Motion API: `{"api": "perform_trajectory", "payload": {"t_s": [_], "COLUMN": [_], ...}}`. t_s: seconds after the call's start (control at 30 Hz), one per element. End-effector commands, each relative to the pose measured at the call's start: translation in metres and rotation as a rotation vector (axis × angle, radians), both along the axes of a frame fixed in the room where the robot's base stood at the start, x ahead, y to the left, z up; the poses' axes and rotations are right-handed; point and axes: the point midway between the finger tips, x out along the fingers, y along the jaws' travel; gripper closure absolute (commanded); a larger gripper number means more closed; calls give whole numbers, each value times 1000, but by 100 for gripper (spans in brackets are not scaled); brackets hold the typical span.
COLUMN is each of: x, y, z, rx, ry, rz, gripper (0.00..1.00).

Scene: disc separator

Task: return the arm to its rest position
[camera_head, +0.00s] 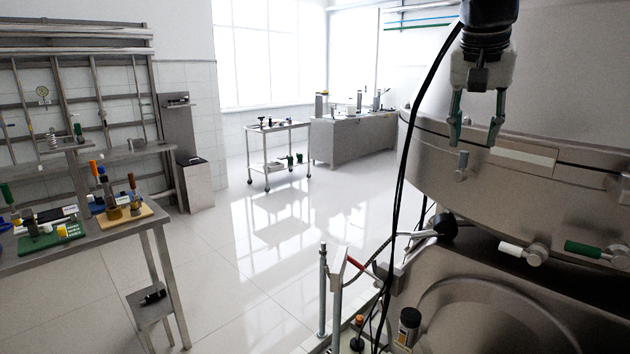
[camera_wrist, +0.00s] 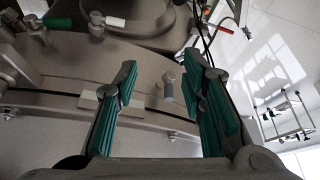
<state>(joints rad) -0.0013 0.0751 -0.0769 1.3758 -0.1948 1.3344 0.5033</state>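My gripper (camera_head: 474,135) hangs pointing down at the upper right of the head view, in front of the large steel separator (camera_head: 590,165). Its two green-padded fingers are spread apart with nothing between them. In the wrist view, my gripper (camera_wrist: 160,95) also shows open and empty, with the separator's curved steel rim (camera_wrist: 60,105) behind the fingers. A small metal knob (camera_head: 462,166) on the separator lies just below the fingers in the head view; the wrist view shows a knob (camera_wrist: 169,88) between them in line of sight. I cannot tell the exact gap to the separator.
A white-handled valve (camera_head: 525,253) and a green-handled valve (camera_head: 590,249) stick out from the separator. A workbench (camera_head: 100,232) with tools stands at the left. A cart (camera_head: 276,163) and a grey counter (camera_head: 352,138) stand at the back. The middle floor is clear.

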Motion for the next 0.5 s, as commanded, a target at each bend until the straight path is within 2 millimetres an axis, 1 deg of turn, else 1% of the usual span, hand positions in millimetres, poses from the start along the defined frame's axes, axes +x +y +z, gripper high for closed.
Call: {"api": "perform_trajectory", "payload": {"t_s": [0.03,0.17,0.2,0.27,0.3,0.37,0.4,0.47,0.5], "x": [-22,-71,-87,-110,-126,-149,-165,-188,-202], "y": [6,21,25,32,37,44,48,55,58], "z": [-3,-22,-30,-42,-51,-67,-78,-96,-108], "rx": [5,13,15,16,17,16,15,13,10], "ry": [0,1,1,0,-1,-4,-4,-8,-10], "rz": [40,150,184,233,266,313,344,390,418], "gripper": [63,63,63,63,63,63,63,63,63]}}
